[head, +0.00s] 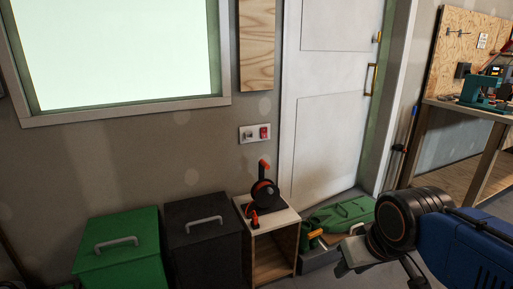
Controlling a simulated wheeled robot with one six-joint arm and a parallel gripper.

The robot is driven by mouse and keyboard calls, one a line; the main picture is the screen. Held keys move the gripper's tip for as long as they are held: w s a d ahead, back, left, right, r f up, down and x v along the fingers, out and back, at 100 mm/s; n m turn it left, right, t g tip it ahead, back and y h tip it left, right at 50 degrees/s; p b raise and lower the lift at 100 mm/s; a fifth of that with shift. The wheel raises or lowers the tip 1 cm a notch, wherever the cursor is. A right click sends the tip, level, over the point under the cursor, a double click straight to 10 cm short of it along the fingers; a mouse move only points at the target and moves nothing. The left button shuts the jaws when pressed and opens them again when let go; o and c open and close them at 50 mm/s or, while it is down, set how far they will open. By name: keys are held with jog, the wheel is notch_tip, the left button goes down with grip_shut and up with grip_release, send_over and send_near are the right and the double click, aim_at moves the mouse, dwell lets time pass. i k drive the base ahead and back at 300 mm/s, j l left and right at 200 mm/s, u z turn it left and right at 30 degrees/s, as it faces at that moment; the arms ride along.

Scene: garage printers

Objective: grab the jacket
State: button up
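I see no jacket in the head view. My arm comes in from the lower right, with a blue link and a round black joint. A grey metal part at its end, which looks like my gripper (378,268), is cut off by the bottom edge. Whether it is open or shut is not clear, and I see nothing held in it.
A green bin (120,262) and a black bin (203,258) stand against the wall beside a small wooden cabinet (284,227) bearing a black-and-red device (264,194). Green items (342,214) lie before the white door (325,120). A workbench (470,111) stands at right.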

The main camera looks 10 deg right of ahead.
aim_at(339, 216)
jog(key=i+l+z, duration=0.1)
jog(key=z, duration=0.3)
jog(key=i+z, duration=0.3)
jog(key=z, duration=0.15)
jog(key=i+z, duration=0.25)
jog(key=z, duration=0.15)
jog(key=i+j+z, duration=0.15)
jog(key=z, duration=0.25)
jog(key=i+l+z, duration=0.15)
jog(key=i+z, duration=0.55)
jog(key=i, duration=0.2)
jog(key=i+z, duration=0.35)
jog(key=i+l+u, duration=0.1)
jog(key=i+u, duration=0.25)
jog(key=i, duration=0.2)
jog(key=i+l+u, duration=0.3)
jog(key=i, duration=0.2)
jog(key=u, duration=3)
